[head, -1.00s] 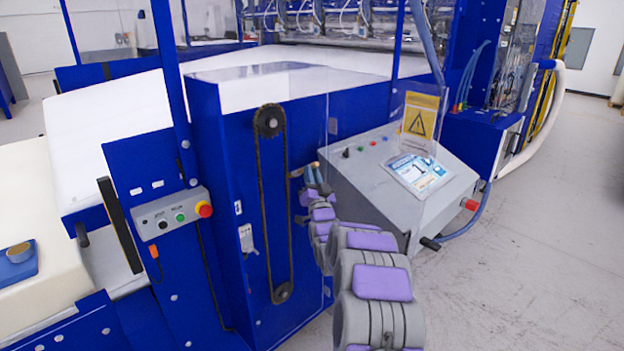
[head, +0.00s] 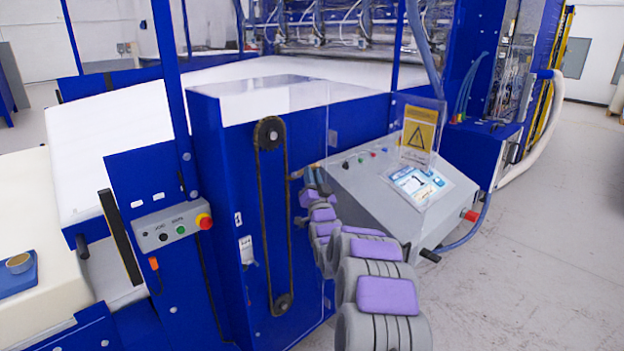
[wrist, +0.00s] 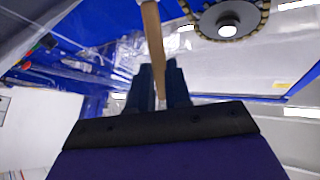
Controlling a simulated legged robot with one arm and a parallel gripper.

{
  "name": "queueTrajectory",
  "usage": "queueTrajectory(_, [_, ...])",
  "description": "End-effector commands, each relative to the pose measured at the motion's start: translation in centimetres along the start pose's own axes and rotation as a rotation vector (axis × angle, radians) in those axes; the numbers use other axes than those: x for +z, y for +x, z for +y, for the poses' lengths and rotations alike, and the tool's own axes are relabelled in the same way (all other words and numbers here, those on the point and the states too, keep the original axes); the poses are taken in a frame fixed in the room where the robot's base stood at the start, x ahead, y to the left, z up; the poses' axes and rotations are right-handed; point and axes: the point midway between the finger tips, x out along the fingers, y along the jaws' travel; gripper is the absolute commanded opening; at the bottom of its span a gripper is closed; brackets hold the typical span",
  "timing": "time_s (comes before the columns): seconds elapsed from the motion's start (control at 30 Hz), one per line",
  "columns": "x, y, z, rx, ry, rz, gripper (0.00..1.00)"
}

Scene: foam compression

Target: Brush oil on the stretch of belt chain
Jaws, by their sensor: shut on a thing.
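The belt chain (head: 262,215) is a tall dark loop on the blue machine side, running between an upper sprocket (head: 269,132) and a lower sprocket (head: 283,303). My gripper (head: 311,176) is just right of the loop's upper half, small and partly hidden by my arm. In the wrist view my gripper (wrist: 162,80) is shut on a light wooden brush handle (wrist: 153,35). The brush's bristle end is not clear in either view. The chained upper sprocket also shows at the top of the wrist view (wrist: 228,15), right of the handle and apart from it.
A clear guard panel (head: 332,125) stands right of the chain. A grey sloped console (head: 385,185) with a warning sign (head: 419,130) is beyond my arm. A small round tin (head: 19,263) sits on a blue mat (head: 15,283) at far left. Floor at right is open.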

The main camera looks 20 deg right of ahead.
Motion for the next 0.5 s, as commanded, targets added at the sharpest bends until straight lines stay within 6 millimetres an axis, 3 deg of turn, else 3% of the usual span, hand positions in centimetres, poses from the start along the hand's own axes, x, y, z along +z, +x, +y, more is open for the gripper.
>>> queueTrajectory(0.5, [2.1,-1.1,1.1,0.001,0.000,-0.002,0.00])
